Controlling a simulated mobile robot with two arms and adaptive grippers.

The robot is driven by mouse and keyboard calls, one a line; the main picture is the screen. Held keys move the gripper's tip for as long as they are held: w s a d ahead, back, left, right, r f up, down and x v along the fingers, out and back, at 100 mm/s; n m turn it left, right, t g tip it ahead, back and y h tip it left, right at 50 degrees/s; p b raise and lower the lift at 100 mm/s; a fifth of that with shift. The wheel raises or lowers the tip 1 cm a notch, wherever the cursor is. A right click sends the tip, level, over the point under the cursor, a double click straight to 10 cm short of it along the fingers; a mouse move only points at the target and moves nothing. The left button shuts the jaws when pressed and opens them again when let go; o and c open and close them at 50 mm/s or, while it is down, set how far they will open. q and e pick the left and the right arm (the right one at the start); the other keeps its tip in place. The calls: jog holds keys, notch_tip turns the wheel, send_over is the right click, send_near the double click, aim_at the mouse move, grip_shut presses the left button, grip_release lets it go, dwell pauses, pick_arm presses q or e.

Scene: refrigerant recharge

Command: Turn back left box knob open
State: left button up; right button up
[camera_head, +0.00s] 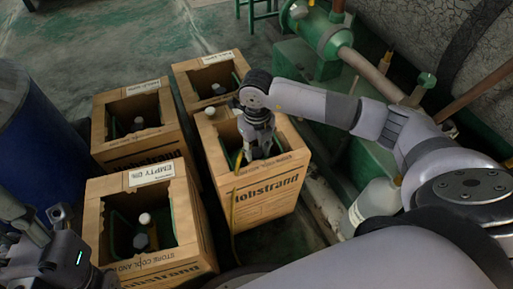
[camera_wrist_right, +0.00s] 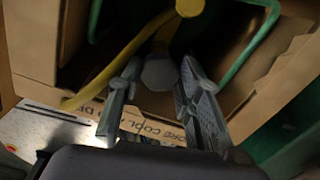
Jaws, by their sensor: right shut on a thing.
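The back left cardboard box (camera_head: 125,155) is open-topped, with a pale knob (camera_head: 138,121) on a dark fitting inside; no gripper is at it. My right gripper (camera_head: 257,150) reaches down into the front right box (camera_head: 270,198), labelled "lobstrand". In the wrist view my right gripper (camera_wrist_right: 160,75) has its fingers on both sides of a grey faceted fitting (camera_wrist_right: 159,73) and is shut on it.
The front left box (camera_head: 190,225), marked "EMPTY", and back right box (camera_head: 182,85) stand close by. A blue drum (camera_head: 35,120) is at left. Green machinery with pipes (camera_head: 330,35) and a white bottle (camera_head: 377,203) are at right. Open floor (camera_head: 110,45) lies behind.

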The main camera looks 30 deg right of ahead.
jog(key=shift+n, duration=0.4)
jog(key=n, duration=0.2)
jog(key=shift+n, duration=0.4)
jog(key=n, duration=0.3)
jog(key=shift+n, duration=0.4)
jog(key=n, duration=0.3)
jog(key=shift+n, duration=0.3)
jog(key=n, duration=0.3)
jog(key=shift+n, duration=0.3)
jog(key=n, duration=0.3)
jog(key=shift+n+b, duration=0.3)
jog(key=shift+b, duration=0.1)
jog(key=n, duration=0.3)
jog(key=shift+n+b, duration=0.3)
jog(key=shift+b, duration=0.05)
jog(key=n+b, duration=0.1)
jog(key=n, duration=0.5)
jog(key=shift+n, duration=0.6)
